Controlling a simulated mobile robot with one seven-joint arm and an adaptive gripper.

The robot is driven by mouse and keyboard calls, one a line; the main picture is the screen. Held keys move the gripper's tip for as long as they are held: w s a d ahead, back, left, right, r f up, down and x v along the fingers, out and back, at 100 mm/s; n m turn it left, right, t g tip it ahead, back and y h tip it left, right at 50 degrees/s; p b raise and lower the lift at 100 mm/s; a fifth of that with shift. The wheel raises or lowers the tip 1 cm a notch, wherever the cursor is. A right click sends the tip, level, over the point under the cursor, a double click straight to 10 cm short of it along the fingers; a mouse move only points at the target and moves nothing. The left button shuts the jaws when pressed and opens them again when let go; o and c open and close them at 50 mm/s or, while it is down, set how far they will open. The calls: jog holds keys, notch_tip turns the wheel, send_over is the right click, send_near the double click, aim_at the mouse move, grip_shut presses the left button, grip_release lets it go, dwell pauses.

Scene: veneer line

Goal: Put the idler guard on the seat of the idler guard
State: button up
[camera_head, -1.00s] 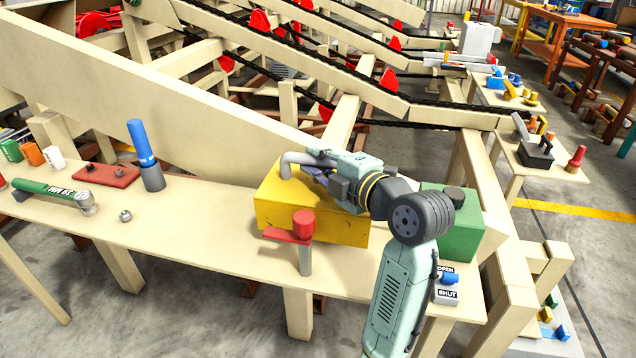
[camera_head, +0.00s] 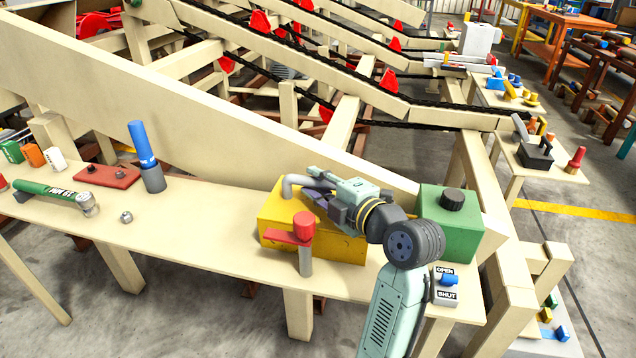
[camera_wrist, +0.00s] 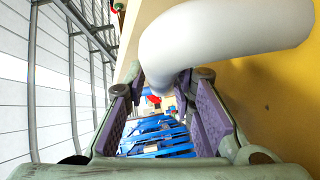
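The idler guard is most likely the yellow box (camera_head: 340,249) with a bent grey handle (camera_head: 288,187) on the right half of the bench. My gripper (camera_head: 312,187) is at the handle, above the box. In the wrist view the handle (camera_wrist: 225,35) runs down between the tips of the purple-padded fingers (camera_wrist: 166,90), which hold it. The yellow side (camera_wrist: 285,100) fills the right of that view. The seat cannot be made out; the box may hide it. I cannot tell whether the box's underside touches the bench.
A red clamp arm on a grey post (camera_head: 304,260) stands close in front of the box. A green box with a black knob (camera_head: 450,225) stands to the right, near an OPEN/SHUT switch (camera_head: 447,287). A blue-handled tool (camera_head: 142,145), red plate (camera_head: 107,175) and green torque wrench (camera_head: 45,190) are left.

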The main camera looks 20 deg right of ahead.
jog(key=shift+o, duration=1.2)
jog(key=shift+r, duration=0.15)
jog(key=shift+s+d, duration=0.15)
jog(key=shift+s, duration=0.15)
jog(key=b+v, duration=0.3)
jog(key=v, duration=0.8)
jog(key=shift+s, duration=0.15)
